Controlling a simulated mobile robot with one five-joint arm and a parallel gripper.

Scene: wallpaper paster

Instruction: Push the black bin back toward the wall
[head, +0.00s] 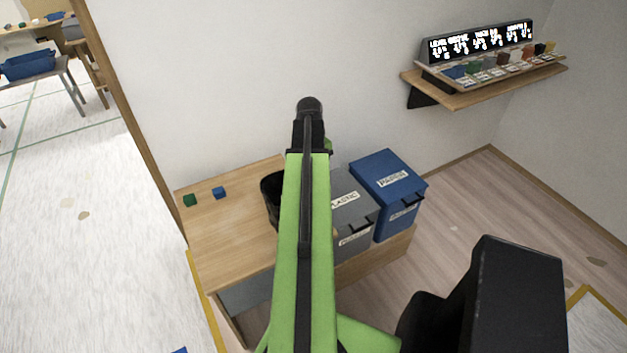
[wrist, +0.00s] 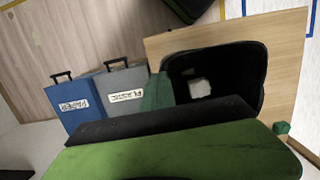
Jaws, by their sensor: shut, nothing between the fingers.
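The black bin (head: 270,190) stands on the wooden table, mostly hidden behind my green arm in the head view. The wrist view looks down into its open top (wrist: 250,75), where a pale patch shows inside. My gripper (wrist: 165,120) is shut and empty, a black and green shape across the lower wrist view. It overlaps the near edge of the bin there, and I cannot tell whether it touches. In the head view my arm hides the gripper's fingers. The white wall (head: 220,90) rises behind the table.
A grey plastic bin (head: 358,230) and blue paper bin (head: 400,215) stand right of the black bin. A green cube (head: 190,200) and blue cube (head: 219,193) lie on the table (head: 225,240) to its left. A shelf (head: 490,85) with a display hangs at upper right.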

